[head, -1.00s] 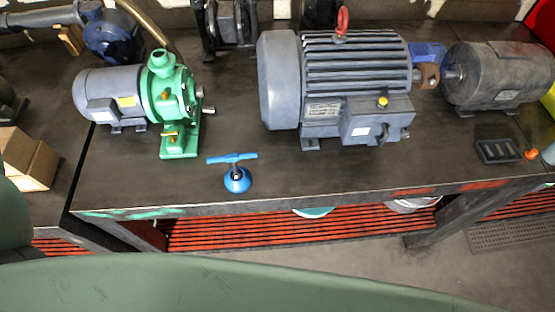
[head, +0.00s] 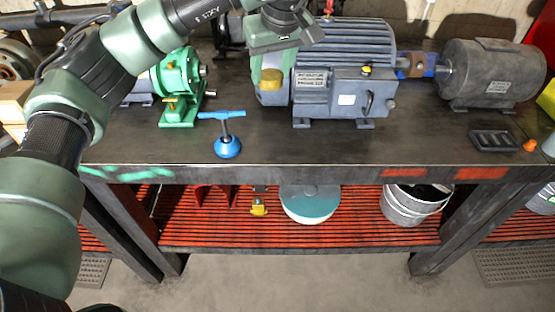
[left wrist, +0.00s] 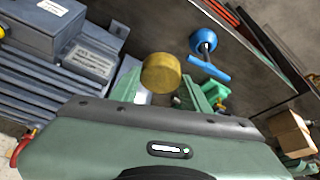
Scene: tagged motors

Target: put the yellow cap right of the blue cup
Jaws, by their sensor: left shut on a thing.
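The yellow cap (head: 270,80), a short round piece, is held between the fingers of my left gripper (head: 271,72), raised in front of the large grey motor's left end. The left wrist view also shows the yellow cap (left wrist: 161,74) between the two green fingers of the left gripper (left wrist: 160,88). The blue cup (head: 228,148), with a blue T-shaped handle, stands upright near the bench's front edge, lower and to the left of the held cap. The blue cup also shows in the left wrist view (left wrist: 204,41). My right gripper is not in view.
The large grey motor (head: 345,75) stands behind and right of the blue cup. A green pump (head: 178,85) is behind it at left. A black tray (head: 495,141) lies at far right. The bench top (head: 320,148) right of the cup is clear.

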